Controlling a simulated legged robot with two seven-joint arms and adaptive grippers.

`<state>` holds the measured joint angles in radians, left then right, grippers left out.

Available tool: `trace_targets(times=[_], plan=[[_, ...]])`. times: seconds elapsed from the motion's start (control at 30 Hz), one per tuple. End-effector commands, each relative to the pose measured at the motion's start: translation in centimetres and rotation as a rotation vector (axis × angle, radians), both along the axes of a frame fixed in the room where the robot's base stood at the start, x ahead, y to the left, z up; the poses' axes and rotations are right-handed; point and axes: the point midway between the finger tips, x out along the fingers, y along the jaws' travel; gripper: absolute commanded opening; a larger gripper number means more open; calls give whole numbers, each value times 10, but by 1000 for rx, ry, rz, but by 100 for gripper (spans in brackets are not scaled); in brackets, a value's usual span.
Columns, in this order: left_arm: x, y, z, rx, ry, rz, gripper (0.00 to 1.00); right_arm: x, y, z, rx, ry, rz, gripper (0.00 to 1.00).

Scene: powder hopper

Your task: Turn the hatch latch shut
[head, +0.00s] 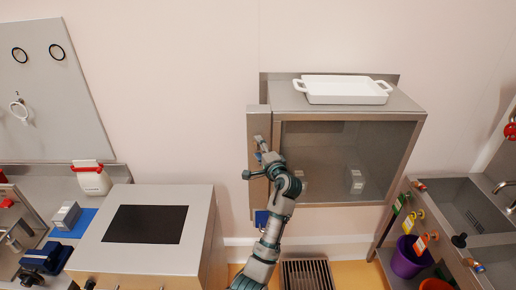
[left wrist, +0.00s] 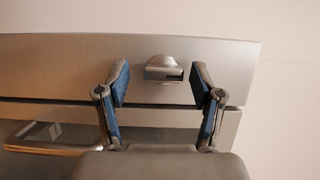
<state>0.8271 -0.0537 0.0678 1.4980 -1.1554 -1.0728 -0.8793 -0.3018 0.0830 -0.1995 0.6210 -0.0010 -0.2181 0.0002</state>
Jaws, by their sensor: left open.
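The hatch is a metal cabinet with a framed, see-through grey front (head: 335,150), fixed to the wall in the head view. The hatch latch (left wrist: 165,68) shows in the left wrist view as a small silver knob with a dark slot, on a brushed metal strip. My left gripper (head: 256,158) is at the left edge of the hatch front. In the left wrist view my left gripper (left wrist: 162,82) is open, with one blue-padded finger on each side of the latch and a gap to both. In the head view the gripper hides the latch. My right gripper does not show.
A white baking dish (head: 345,90) sits on top of the cabinet. A metal box with a black panel (head: 145,224) stands at lower left. A sink (head: 465,208) and a purple bucket (head: 409,258) are at right. A floor grate (head: 306,273) lies below.

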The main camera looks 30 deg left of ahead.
Motion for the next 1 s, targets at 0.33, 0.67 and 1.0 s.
trace_targets(times=[0.33,0.67,1.0], plan=[[-45,-61,-1,-4,-2,-2,67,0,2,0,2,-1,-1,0],[-65,-87,-1,-3,0,1,67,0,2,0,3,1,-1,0],[-65,-87,-1,-3,0,1,67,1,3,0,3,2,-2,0]])
